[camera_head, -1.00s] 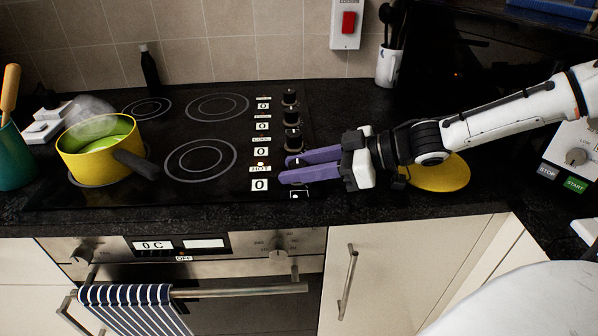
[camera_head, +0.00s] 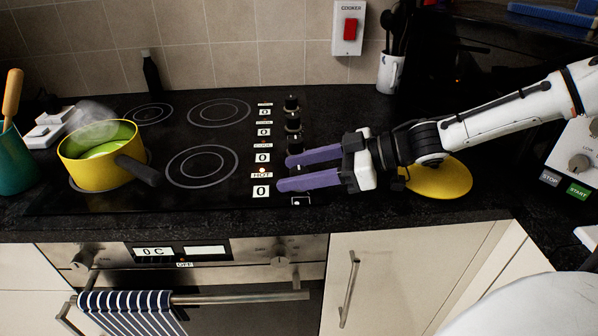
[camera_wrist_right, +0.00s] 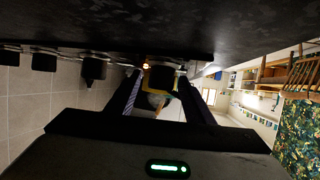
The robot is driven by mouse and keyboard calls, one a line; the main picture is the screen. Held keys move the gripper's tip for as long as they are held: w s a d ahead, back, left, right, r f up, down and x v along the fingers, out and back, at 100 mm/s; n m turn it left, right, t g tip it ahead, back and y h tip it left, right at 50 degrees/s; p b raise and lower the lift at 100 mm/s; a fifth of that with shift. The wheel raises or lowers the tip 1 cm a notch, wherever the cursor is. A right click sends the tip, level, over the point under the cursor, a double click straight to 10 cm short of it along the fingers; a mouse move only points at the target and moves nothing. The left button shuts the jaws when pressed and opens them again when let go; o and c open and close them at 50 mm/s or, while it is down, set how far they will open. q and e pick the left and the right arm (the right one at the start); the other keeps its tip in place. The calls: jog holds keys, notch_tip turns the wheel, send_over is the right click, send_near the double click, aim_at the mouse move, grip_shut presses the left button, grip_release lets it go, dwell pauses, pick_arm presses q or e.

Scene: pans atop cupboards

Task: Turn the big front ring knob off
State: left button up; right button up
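The black glass hob (camera_head: 225,150) has a column of dark knobs on its right side. Three knobs show in the head view, the nearest of them (camera_head: 293,143) just behind my right gripper. My right gripper (camera_head: 283,173) has its two purple fingers apart, pointing left over the front end of the column. The wrist view, which is upside down, shows the front knob (camera_wrist_right: 160,77) between or just beyond the open fingers (camera_wrist_right: 163,95); contact cannot be told. My left gripper is not in view.
A yellow pan (camera_head: 92,168) with green contents steams on the front left ring, its dark handle towards the right. A yellow round thing (camera_head: 440,178) lies under my right forearm. A utensil mug (camera_head: 390,72) stands at the back. The front right ring (camera_head: 201,167) is empty.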

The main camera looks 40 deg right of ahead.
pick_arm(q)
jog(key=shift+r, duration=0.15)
pick_arm(e)
jog(key=shift+s+d, duration=0.1)
jog(key=shift+s, duration=0.05)
jog(key=shift+s+d+r+p, duration=0.1)
jog(key=shift+s+d+p, duration=0.1)
jog(key=shift+p, duration=0.1)
jog(key=p+v, duration=0.3)
jog(key=v, duration=0.5)
jog(key=shift+s+d+r, duration=0.15)
jog(key=shift+d, duration=0.05)
jog(key=shift+s+d+r+p, duration=0.15)
jog(key=shift+s+d+p, duration=0.15)
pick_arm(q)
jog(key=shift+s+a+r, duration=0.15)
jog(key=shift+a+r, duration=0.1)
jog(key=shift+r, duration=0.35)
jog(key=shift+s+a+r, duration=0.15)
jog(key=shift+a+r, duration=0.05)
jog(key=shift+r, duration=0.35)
